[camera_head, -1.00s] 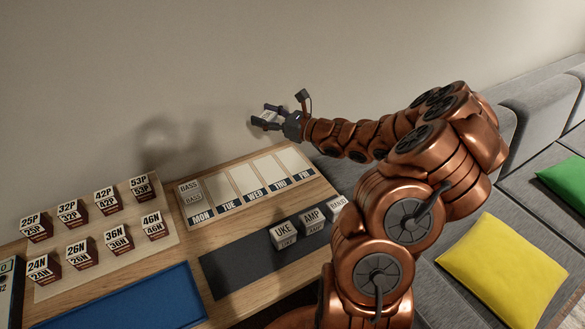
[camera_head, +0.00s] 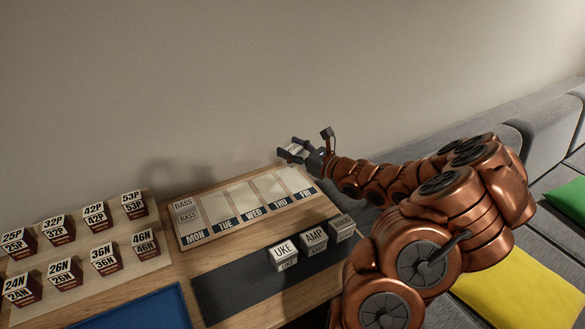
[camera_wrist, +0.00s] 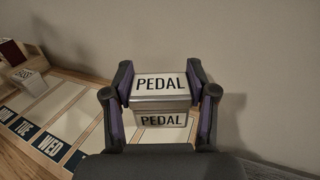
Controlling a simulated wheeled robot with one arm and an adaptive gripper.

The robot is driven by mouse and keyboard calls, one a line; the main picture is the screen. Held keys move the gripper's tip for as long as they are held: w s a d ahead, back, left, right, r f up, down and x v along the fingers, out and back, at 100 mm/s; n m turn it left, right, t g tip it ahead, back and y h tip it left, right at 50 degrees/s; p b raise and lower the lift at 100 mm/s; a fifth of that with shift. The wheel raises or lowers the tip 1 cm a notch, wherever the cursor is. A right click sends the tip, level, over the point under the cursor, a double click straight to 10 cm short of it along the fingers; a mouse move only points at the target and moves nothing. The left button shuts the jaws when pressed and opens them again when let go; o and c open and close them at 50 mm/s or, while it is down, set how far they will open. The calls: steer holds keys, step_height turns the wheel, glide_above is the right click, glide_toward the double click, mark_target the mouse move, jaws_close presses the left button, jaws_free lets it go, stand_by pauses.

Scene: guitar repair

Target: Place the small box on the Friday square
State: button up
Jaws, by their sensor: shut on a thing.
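The small box, marked PEDAL (camera_wrist: 161,88), is white and shows in the wrist view between the two fingers of my gripper (camera_wrist: 160,105). My gripper is shut on its sides. In the head view my gripper (camera_head: 294,152) holds it raised by the wall, behind the far right end of the weekday board. The Friday square (camera_head: 296,180) is the rightmost pale square and looks empty. I cannot tell the exact height of the box over the board. In the wrist view the MON, TUE and WED labels (camera_wrist: 49,145) show; the Friday label is hidden.
A BASS box (camera_head: 185,210) stands on the Monday square. UKE (camera_head: 284,256), AMP (camera_head: 314,239) and a third, partly shaded box (camera_head: 342,226) stand on a dark mat (camera_head: 235,291). Several numbered boxes (camera_head: 104,256) stand at left. The wall is close behind.

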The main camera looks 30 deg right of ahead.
steer(key=shift+f, duration=3.05)
steer(key=shift+f, duration=0.1)
steer(key=o, duration=1.2)
steer(key=shift+b+v, duration=0.35)
steer(key=shift+v, duration=5.65)
